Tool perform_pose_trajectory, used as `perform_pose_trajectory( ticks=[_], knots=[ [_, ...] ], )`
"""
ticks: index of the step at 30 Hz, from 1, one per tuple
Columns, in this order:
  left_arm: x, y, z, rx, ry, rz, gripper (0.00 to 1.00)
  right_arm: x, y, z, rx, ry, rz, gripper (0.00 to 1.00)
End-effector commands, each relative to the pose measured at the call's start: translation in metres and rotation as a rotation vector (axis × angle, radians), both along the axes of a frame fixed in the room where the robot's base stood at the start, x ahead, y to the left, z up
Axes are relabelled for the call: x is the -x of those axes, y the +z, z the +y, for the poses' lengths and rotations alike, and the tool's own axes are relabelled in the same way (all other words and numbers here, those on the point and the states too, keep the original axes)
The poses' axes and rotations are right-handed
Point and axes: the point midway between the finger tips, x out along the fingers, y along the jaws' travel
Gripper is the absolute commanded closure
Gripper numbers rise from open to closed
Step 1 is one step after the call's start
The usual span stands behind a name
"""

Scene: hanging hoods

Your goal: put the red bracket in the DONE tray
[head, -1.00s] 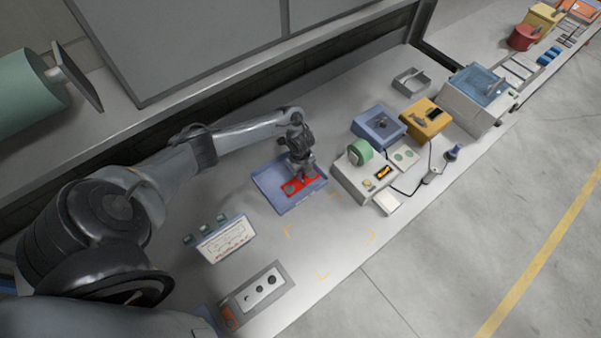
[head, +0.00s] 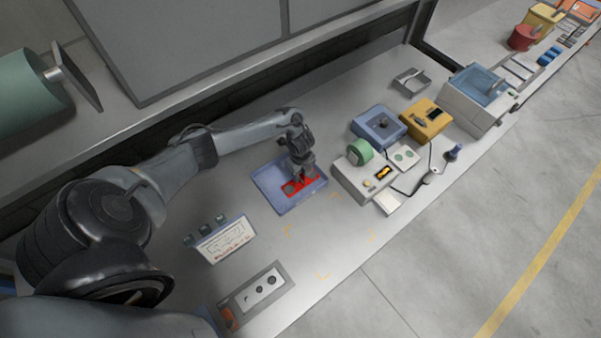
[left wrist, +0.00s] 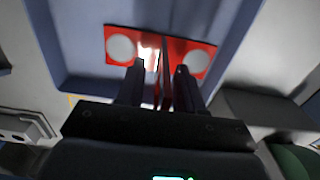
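The red bracket (head: 302,187) lies flat in a shallow blue tray (head: 266,184) on the bench. In the left wrist view the red bracket (left wrist: 202,58) shows a round pale spot at each end and an upright rib in the middle. My left gripper (head: 301,178) points down over the bracket. In the left wrist view the left gripper's fingers (left wrist: 161,88) stand on either side of the rib, with a gap visible, so they look open. No DONE lettering is readable on any tray. My right gripper is not in view.
To the right of the tray stands a grey fixture (head: 349,180) with a green roll (head: 360,152). Behind it are a blue box (head: 369,137) and a yellow box (head: 424,120). A sign stand (head: 226,241) is at left. The bench inside yellow corner marks (head: 328,240) is clear.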

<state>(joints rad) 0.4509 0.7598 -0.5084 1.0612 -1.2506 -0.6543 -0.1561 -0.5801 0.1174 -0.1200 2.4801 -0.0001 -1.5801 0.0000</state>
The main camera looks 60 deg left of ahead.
Motion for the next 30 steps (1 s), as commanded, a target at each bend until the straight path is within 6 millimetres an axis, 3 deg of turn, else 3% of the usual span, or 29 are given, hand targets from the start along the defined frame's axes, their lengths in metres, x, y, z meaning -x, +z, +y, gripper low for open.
perform_pose_trajectory(
  ticks=[11,24,30],
  knots=[
    [0.0,0.03,0.0,0.0,0.0,0.0,0.63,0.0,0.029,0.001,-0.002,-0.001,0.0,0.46],
    [0.0,0.096,0.0,0.0,0.0,0.0,0.63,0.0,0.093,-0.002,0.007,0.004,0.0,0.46],
    [0.0,0.116,0.0,0.0,0.0,0.001,0.63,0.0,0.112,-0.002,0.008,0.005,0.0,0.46]
  ],
)
